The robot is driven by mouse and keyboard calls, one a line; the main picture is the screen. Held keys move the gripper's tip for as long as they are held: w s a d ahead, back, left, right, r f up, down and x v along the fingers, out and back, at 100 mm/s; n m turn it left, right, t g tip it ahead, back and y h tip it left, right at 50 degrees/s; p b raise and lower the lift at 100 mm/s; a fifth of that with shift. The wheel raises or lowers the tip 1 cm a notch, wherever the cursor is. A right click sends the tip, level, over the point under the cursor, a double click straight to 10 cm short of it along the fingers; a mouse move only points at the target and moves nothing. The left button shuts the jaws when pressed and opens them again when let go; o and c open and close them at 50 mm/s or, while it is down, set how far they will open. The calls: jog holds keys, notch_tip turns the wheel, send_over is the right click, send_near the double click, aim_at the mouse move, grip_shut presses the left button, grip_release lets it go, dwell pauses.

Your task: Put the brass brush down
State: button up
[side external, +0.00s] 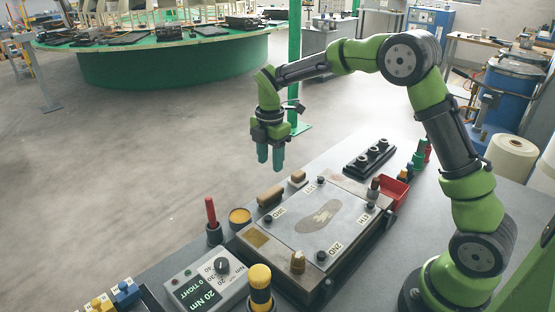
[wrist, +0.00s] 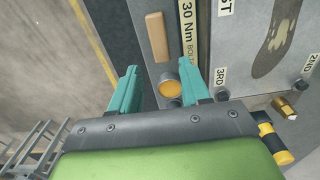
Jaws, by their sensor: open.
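A wooden block that looks like the brass brush (side external: 270,196) lies on the grey bench beside the left edge of the mould plate. It also shows in the wrist view (wrist: 157,38), lying lengthwise; no bristles can be made out. My gripper (side external: 270,166) hangs above the bench's far edge, pointing down, higher than the block and clear of it. In the wrist view my gripper (wrist: 160,75) has its teal fingers apart with nothing held between them.
The mould plate (side external: 285,232) bears an insole shape and numbered bolts. A yellow-topped tin (side external: 240,216), a red-handled tool (side external: 211,212) and a torque box (side external: 205,280) stand near the block. A red tray (side external: 394,192) and black rack (side external: 369,156) are further right.

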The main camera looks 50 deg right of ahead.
jog(key=s+a+r+m+t, duration=0.1)
jog(key=s+r+m+t, duration=0.1)
jog(key=s+r+m, duration=0.4)
jog(key=s+a+r+m+t+y, duration=0.1)
jog(key=s+r+m+t, duration=0.1)
jog(key=s+m, duration=0.6)
jog(key=s+a+r+m+t+y, duration=0.1)
jog(key=s+a+r+m+t, duration=0.1)
jog(key=s+m, duration=0.6)
notch_tip(320, 180, up, 2)
jog(key=s+t, duration=0.1)
jog(key=s, duration=0.2)
jog(key=shift+w+a, duration=0.1)
